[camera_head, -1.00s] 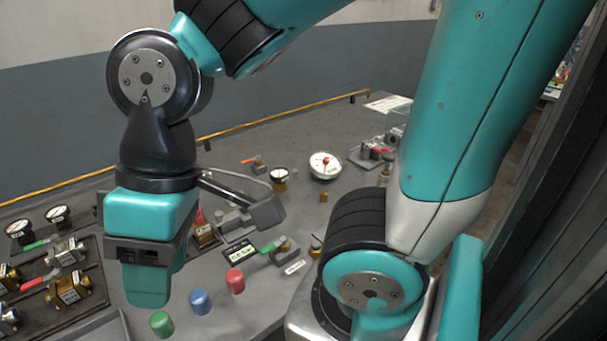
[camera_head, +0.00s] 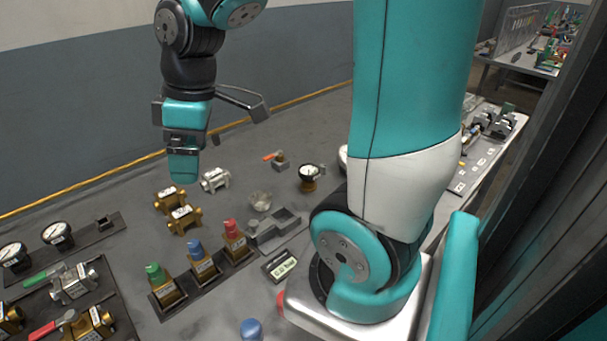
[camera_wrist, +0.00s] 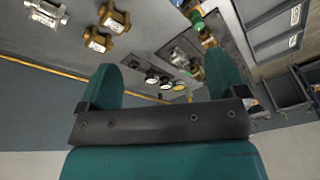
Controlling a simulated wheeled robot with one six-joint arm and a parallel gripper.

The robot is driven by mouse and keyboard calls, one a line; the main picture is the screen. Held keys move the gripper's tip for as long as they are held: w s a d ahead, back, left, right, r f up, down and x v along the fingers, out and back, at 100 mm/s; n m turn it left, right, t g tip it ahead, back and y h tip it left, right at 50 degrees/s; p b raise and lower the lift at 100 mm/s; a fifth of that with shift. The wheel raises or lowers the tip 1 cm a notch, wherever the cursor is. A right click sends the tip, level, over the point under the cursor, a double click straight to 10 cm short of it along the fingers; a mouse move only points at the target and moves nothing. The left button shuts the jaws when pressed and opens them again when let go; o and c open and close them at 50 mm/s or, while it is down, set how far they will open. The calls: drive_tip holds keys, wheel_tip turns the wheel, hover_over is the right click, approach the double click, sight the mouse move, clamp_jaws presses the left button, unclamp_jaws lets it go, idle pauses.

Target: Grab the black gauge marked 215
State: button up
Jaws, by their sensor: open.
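Two black gauges with white dials sit on a dark rack at the left of the head view, a left one (camera_head: 14,254) and a right one (camera_head: 57,234). Another gauge (camera_head: 310,176) with a white dial and brass base stands near the middle of the bench. I cannot read the number 215 on any of them. My gripper (camera_head: 184,168) is empty above the back of the bench, to the right of the racked gauges and apart from them. The wrist view shows my open fingers (camera_wrist: 163,82), with small gauges (camera_wrist: 152,78) far off between them.
Brass valves (camera_head: 178,208) and a silver valve (camera_head: 215,179) lie below and beside my gripper. A stand carries green, blue and red capped fittings (camera_head: 202,263). More valves (camera_head: 75,285) fill the left front rack. A small display (camera_head: 280,266) lies mid-bench.

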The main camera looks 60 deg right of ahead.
drive_tip(key=d+f+h, duration=0.1)
drive_tip(key=d+f, duration=0.2)
drive_tip(key=d, duration=1.3)
drive_tip(key=n+g+h+b, duration=0.1)
hover_over(311, 169)
wheel_tip(311, 169, down, 3)
drive_tip(key=f, duration=1.1)
drive_tip(key=shift+s+d, duration=0.2)
drive_tip(key=shift+s, duration=0.05)
drive_tip(key=shift+w+a+f+p, duration=0.15)
drive_tip(key=shift+f+p, duration=0.15)
drive_tip(key=shift+f, duration=1.3)
drive_tip(key=shift+w+a+f+p, duration=0.15)
drive_tip(key=shift+f+p, duration=0.15)
drive_tip(key=shift+f, duration=1.25)
drive_tip(key=shift+c, duration=0.3)
drive_tip(key=c, duration=1)
